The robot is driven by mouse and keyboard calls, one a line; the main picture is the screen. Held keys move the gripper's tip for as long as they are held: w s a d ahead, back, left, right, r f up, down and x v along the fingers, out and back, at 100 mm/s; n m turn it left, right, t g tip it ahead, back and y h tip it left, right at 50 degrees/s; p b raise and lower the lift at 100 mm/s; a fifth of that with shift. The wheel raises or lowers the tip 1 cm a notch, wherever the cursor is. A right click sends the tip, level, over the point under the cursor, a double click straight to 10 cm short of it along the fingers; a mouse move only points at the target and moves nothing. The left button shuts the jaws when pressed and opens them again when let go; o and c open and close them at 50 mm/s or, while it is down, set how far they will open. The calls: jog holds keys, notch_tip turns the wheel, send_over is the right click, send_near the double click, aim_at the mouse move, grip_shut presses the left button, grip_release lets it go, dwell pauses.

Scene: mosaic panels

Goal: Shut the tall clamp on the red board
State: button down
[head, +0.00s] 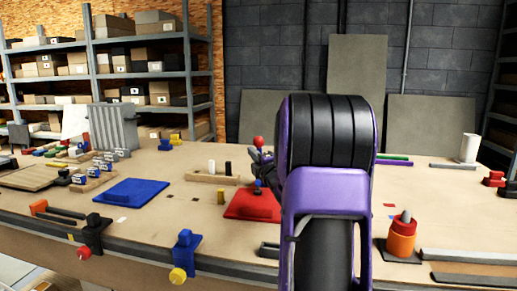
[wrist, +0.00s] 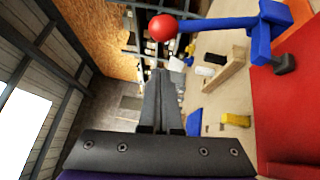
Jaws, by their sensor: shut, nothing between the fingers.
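The red board (head: 248,206) lies flat on the bench left of my arm in the head view; my arm hides its right part. It fills the right side of the wrist view (wrist: 290,115). The tall clamp has a blue lever (wrist: 222,22) with a red ball knob (wrist: 163,27), and a blue body with a dark foot at the board end. The lever stands up from the board, and its knob (head: 258,142) shows high above it in the head view. My gripper (wrist: 162,72) is shut and empty, its fingertips just short of the knob in the wrist view.
A blue board (head: 130,192) lies to the left. A wooden block with pegs (head: 212,178) stands behind the red board. An orange and red stack (head: 401,238) and grey bars (head: 472,256) are at the right. Blue and dark clamps hang on the bench's front edge.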

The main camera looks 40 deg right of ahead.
aim_at(260, 139)
jog(key=d, duration=0.1)
jog(key=w+d, duration=0.1)
jog(key=d, duration=0.1)
jog(key=shift+w+d+r, duration=0.15)
jog(key=shift+w+r, duration=0.1)
jog(key=shift+w, duration=0.1)
jog(key=w+d+r+g+p, duration=0.1)
jog(key=w+d+p, duration=0.1)
jog(key=shift+r+m+p, duration=0.35)
jog(key=shift+r+m, duration=0.05)
jog(key=shift+w+d+r, duration=0.1)
jog(key=shift+d+r, duration=0.1)
jog(key=shift+d, duration=0.1)
